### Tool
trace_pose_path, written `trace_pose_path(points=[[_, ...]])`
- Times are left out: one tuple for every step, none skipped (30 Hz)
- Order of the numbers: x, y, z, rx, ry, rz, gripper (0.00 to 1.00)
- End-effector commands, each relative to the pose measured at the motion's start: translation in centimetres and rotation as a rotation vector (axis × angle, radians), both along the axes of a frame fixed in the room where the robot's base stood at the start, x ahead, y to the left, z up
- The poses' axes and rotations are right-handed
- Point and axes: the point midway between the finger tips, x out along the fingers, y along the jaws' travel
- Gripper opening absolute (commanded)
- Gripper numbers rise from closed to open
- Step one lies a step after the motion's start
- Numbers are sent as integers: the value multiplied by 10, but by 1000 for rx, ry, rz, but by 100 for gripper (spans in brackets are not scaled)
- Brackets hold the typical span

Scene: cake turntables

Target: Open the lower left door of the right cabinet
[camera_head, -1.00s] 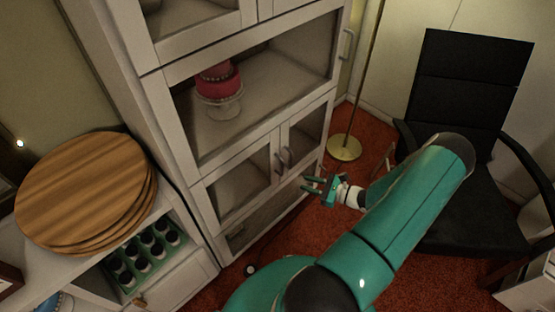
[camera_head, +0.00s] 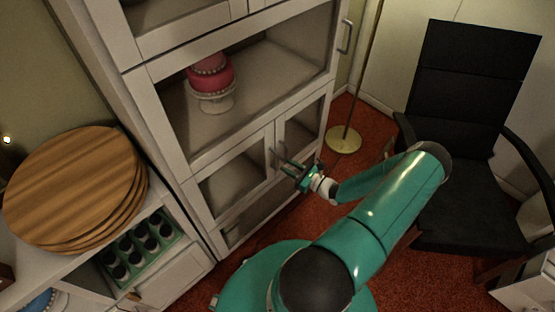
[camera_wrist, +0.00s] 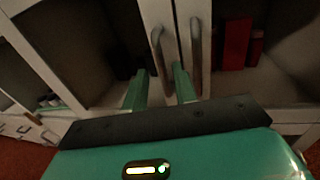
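The white cabinet (camera_head: 158,125) has a lower pair of glass-paned doors, both looking shut. The lower left door (camera_head: 232,183) has a curved metal handle (camera_wrist: 158,48) near its right edge. The lower right door (camera_head: 303,122) has a matching handle (camera_wrist: 196,50) close beside it. My gripper (camera_head: 282,167) is open in front of the handles. In the wrist view its two green fingers (camera_wrist: 160,72) point at the doors. The lower end of the left door's handle appears between the fingertips; contact cannot be told. The right door's handle is outside the right finger.
Above the doors, a pink cake (camera_head: 210,75) stands behind a large glass pane. A lamp base (camera_head: 343,139) and a black chair (camera_head: 465,130) are to the right. A shelf with round wooden boards (camera_head: 75,185) is at left. Red carpet lies between.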

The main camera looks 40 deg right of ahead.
Motion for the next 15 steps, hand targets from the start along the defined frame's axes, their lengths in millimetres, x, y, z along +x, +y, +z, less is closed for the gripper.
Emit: trace_pose_path(points=[[11, 3, 0, 1, -1, 3, 28], [17, 5, 0, 0, -2, 4, 28], [25, 6, 0, 0, -1, 4, 28], [30, 7, 0, 0, -1, 4, 28], [35, 7, 0, 0, -1, 3, 28], [41, 9, 0, 0, -1, 3, 28], [45, 10, 0, 0, -1, 4, 28], [48, 10, 0, 0, 0, 5, 28], [52, 11, 0, 0, 0, 4, 28], [54, 11, 0, 0, 0, 4, 28], [56, 11, 0, -1, 0, 4, 28], [58, 11, 0, -1, 0, 3, 28], [58, 10, 0, -1, 0, 3, 28], [59, 10, 0, -1, 0, 3, 28], [59, 10, 0, -1, 0, 3, 28]])
